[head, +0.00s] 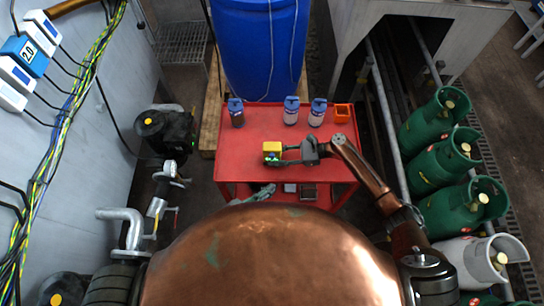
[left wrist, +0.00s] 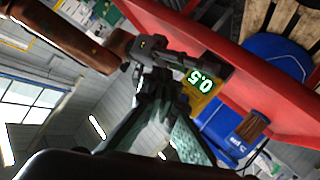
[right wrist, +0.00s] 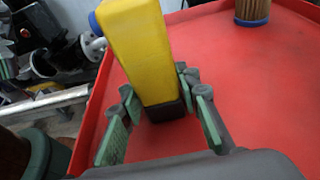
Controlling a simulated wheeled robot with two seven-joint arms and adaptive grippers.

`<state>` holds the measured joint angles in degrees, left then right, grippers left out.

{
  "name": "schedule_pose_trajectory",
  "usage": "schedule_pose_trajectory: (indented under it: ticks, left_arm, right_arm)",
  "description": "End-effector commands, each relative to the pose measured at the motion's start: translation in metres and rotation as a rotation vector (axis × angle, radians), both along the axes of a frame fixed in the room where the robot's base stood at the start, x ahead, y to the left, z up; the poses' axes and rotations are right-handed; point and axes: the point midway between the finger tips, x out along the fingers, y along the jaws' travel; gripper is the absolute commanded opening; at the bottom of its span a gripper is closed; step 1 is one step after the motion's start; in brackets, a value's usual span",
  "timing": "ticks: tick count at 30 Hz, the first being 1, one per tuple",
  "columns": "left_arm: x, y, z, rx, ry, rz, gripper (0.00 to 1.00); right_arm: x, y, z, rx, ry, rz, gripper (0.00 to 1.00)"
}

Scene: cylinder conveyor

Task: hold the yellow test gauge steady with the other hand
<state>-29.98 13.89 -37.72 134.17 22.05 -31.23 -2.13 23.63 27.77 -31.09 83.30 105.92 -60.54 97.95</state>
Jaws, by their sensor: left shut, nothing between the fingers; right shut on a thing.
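The yellow test gauge (head: 272,147) is over the middle of the red cart top (head: 250,135). My right gripper (head: 287,155) comes in from the right and is shut on it. In the right wrist view the gauge's yellow body (right wrist: 135,45) and dark end (right wrist: 166,111) lie between the fingers. In the left wrist view the gauge (left wrist: 203,84) shows a lit 0.5. My left gripper (head: 264,190) is shut and empty, in front of the cart's front edge, apart from the gauge. I cannot tell whether the gauge touches the cart top.
A blue barrel (head: 258,45) is behind. Green gas bottles (head: 437,165) stand at right. A grey wall with cables (head: 90,80) is at left. The cart top's left front is clear.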

Motion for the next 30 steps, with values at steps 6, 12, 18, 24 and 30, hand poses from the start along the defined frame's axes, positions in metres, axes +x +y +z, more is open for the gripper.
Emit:
schedule_pose_trajectory:
  ticks: [6, 12, 18, 24, 30]
  left_arm:
    - [0.018, -0.001, 0.0, 0.0, -0.002, 0.001, 0.0]
    - [0.046, -0.001, 0.0, -0.001, -0.003, 0.001, 0.0]
    - [0.071, -0.001, 0.0, 0.001, -0.002, 0.0, 0.0]
    - [0.084, -0.002, 0.0, -0.001, -0.001, 0.0, 0.0]
    - [0.087, -0.002, 0.0, -0.001, 0.001, 0.0, 0.0]
  right_arm:
    - [0.0, -0.001, -0.001, -0.002, 0.0, 0.0, 0.01]
    - [0.0, -0.001, -0.001, -0.002, 0.0, 0.0, 0.01]
    - [0.0, -0.001, -0.001, -0.002, 0.0, 0.0, 0.01]
    - [0.0, -0.001, -0.001, -0.002, 0.001, 0.0, 0.01]
    - [0.0, -0.001, -0.001, -0.002, 0.001, 0.0, 0.01]
